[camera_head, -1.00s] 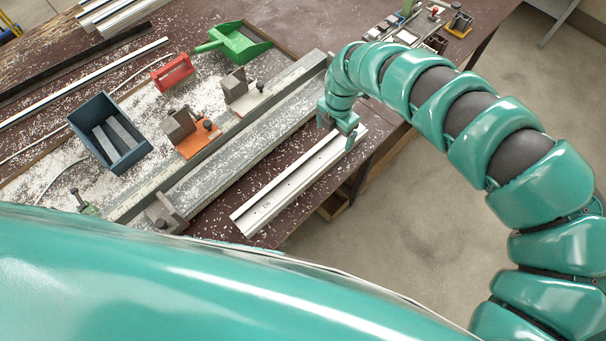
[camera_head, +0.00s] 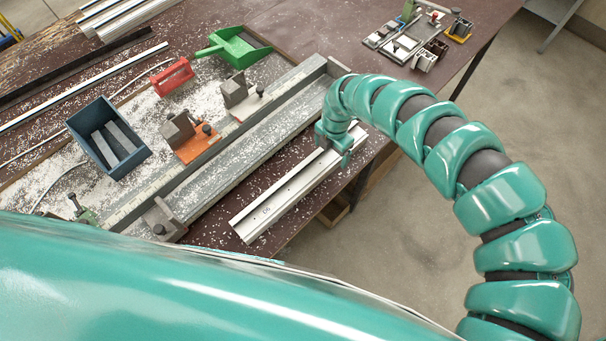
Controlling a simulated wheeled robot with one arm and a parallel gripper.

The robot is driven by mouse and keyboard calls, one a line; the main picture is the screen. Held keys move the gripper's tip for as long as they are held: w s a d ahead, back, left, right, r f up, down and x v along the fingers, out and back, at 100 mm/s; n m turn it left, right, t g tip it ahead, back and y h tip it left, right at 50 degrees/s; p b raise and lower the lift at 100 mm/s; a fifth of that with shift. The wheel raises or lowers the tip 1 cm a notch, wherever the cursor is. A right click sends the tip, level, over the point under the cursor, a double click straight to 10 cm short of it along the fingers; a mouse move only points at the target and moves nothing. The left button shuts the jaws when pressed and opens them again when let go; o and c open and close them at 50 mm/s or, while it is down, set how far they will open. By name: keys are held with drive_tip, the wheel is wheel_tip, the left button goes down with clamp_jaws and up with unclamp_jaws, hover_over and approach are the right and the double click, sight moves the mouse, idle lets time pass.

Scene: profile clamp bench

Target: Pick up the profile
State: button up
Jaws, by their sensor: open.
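The profile (camera_head: 279,199) is a long, pale metal bar with grooves. It lies at a slant on the dark bench top near the front right edge, beside the grey clamp rail. My gripper (camera_head: 336,155) is at the far upper end of the profile, with its fingers pointing down close to it. The jaws are open. I cannot tell whether the fingers straddle the profile or touch it, since the gripper hides that end.
The grey clamp rail (camera_head: 235,150) runs alongside, with an orange clamp (camera_head: 198,145) on it. A blue bin (camera_head: 107,137), red holder (camera_head: 172,76) and green dustpan (camera_head: 240,48) stand beyond. Chips litter the bench. Small fixtures (camera_head: 400,45) sit at the far right.

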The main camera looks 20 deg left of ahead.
drive_tip(key=shift+f+p, duration=0.3)
drive_tip(key=shift+f, duration=1.1)
drive_tip(key=c, duration=1.5)
